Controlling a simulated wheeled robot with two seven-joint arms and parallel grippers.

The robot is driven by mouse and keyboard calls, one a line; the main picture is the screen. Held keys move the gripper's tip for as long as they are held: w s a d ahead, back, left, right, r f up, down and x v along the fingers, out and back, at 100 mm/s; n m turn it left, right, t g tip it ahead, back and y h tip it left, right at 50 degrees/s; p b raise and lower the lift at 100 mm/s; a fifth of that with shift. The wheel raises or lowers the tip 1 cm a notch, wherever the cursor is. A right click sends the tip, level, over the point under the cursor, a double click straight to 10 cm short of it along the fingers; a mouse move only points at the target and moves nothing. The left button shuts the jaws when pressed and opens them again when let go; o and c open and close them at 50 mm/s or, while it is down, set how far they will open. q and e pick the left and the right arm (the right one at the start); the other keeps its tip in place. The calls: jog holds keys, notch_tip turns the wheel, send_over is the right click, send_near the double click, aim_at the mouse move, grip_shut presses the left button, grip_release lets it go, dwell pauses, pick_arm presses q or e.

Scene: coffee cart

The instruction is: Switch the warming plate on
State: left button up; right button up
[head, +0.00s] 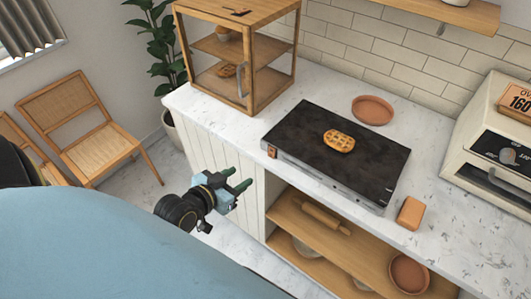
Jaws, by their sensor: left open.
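The warming plate (300,135) is a flat black slab with a metal front edge, lying on the marble counter. A golden waffle (339,140) lies on its top. A small brown-orange switch (271,152) sits at the left end of its front edge; I cannot tell its position from here. My left gripper (239,178) is open and empty, with dark green fingers. It is in front of the counter, to the lower left of the switch and apart from it. My right gripper is not in view.
A wooden display case (243,103) with baked goods stands left of the plate. A terracotta dish (373,110) lies behind it, an orange-brown block (411,213) to its right. A cream oven (497,140) is far right. Open shelves (290,217) lie below the counter.

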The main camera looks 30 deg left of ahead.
pick_arm(q)
jog(key=r, duration=0.1)
send_near(271, 155)
jog(key=b+x, duration=0.1)
jog(key=x, duration=0.6)
jog(key=shift+f, duration=0.1)
grip_shut()
jog(key=f+t+b, duration=0.1)
jog(key=t+b, duration=0.1)
jog(key=b, duration=0.2)
jog(key=shift+a, duration=0.1)
jog(key=shift+t+b, duration=0.6)
jog(key=shift+b, duration=0.3)
jog(key=shift+r, duration=0.1)
jog(key=shift+w, duration=0.1)
